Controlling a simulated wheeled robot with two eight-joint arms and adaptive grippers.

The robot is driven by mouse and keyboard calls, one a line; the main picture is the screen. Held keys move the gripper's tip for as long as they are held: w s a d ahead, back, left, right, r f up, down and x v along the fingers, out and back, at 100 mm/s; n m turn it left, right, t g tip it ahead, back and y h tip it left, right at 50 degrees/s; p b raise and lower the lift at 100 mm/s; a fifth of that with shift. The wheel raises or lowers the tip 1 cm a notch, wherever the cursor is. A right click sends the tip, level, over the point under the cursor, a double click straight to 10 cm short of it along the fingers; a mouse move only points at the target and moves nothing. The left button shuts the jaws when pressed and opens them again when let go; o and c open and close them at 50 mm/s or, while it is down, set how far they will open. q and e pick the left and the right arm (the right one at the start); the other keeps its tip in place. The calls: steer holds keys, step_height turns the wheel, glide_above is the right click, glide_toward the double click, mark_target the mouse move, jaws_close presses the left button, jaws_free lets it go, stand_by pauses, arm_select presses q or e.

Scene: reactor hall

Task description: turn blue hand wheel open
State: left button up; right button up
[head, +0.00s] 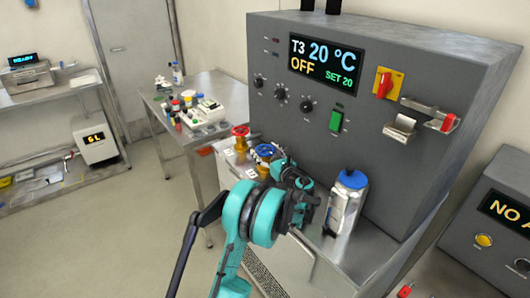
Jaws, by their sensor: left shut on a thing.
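The blue hand wheel (264,150) sits on a brass-coloured valve on a low metal unit, left of the big grey cabinet. My left gripper (278,162) reaches it from the lower right, and its fingers are shut on the right side of the wheel's rim. The fingers and wrist hide part of the wheel and valve. A red hand wheel (240,131) on a similar valve stands just left of and behind the blue one. My right gripper is not in view.
A steel flask with a blue lid (350,179) stands close right of my left wrist. The grey cabinet (370,60), its display reading T3 20 °C OFF, rises behind. A side table (157,100) with small bottles is at back left. Floor at left is clear.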

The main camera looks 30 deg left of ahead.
mark_target(265, 148)
arm_select(q)
steer(key=shift+r+n+g+y, duration=0.1)
steer(key=shift+n+g+y, duration=0.7)
steer(key=shift+n+g, duration=1)
steer(key=shift+m+g, duration=0.3)
steer(key=shift+g, duration=0.3)
steer(key=o, duration=1.2)
steer(key=shift+a, duration=0.1)
steer(key=shift+c, duration=0.2)
step_height(265, 148, up, 10)
steer(key=shift+f, duration=0.1)
